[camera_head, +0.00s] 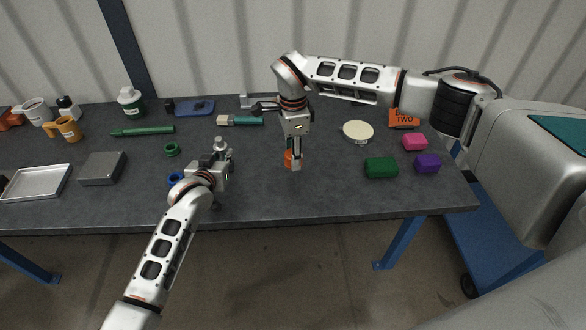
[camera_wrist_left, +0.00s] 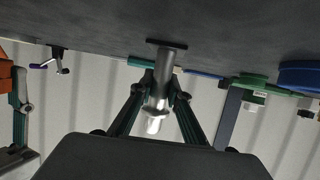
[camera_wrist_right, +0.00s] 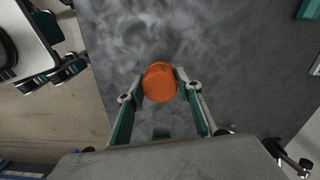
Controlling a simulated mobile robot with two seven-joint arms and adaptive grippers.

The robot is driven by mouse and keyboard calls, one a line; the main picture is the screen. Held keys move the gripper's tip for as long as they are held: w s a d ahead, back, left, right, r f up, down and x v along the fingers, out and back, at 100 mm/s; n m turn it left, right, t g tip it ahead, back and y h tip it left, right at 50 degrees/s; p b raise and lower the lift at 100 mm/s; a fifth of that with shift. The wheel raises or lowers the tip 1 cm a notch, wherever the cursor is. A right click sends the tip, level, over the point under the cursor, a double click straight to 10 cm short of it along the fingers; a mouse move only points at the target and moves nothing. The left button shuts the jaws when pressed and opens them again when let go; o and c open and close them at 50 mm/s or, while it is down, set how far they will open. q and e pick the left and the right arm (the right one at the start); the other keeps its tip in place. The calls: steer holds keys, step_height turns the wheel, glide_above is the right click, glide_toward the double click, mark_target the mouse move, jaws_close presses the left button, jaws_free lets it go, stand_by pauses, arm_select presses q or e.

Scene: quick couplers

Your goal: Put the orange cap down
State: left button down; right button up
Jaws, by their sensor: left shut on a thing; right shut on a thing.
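The orange cap (camera_head: 288,158) is between the fingertips of my right gripper (camera_head: 293,163), which points down over the middle of the table. In the right wrist view the cap (camera_wrist_right: 159,82) sits between both fingers, close to the dark tabletop; I cannot tell whether it touches it. My left gripper (camera_head: 221,150) is shut on a silver metal coupler (camera_wrist_left: 158,90), which has a dark flat flange at one end. The coupler's top (camera_head: 220,143) shows in the head view. Whether its flange rests on the table is unclear.
A green ring (camera_head: 171,149) and a blue ring (camera_head: 176,178) lie left of my left gripper. A brush (camera_head: 240,120) lies behind. A cream disc (camera_head: 358,130) and green block (camera_head: 381,167) are to the right. The table (camera_head: 262,192) is clear between the grippers and front edge.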

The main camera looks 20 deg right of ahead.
mark_target(293, 176)
arm_select(q)
steer(key=shift+s+f, duration=0.15)
steer(key=shift+f, duration=0.3)
arm_select(e)
steer(key=shift+f, duration=2.75)
steer(key=o, duration=1.1)
steer(key=shift+o, duration=0.2)
arm_select(q)
steer(key=shift+f, duration=0.1)
arm_select(e)
step_height(293, 176, up, 12)
steer(key=shift+r, duration=0.1)
arm_select(q)
steer(key=shift+a, duration=0.1)
steer(key=c, duration=1.8)
jaws_free()
steer(key=shift+c, duration=0.2)
steer(key=shift+r, duration=0.3)
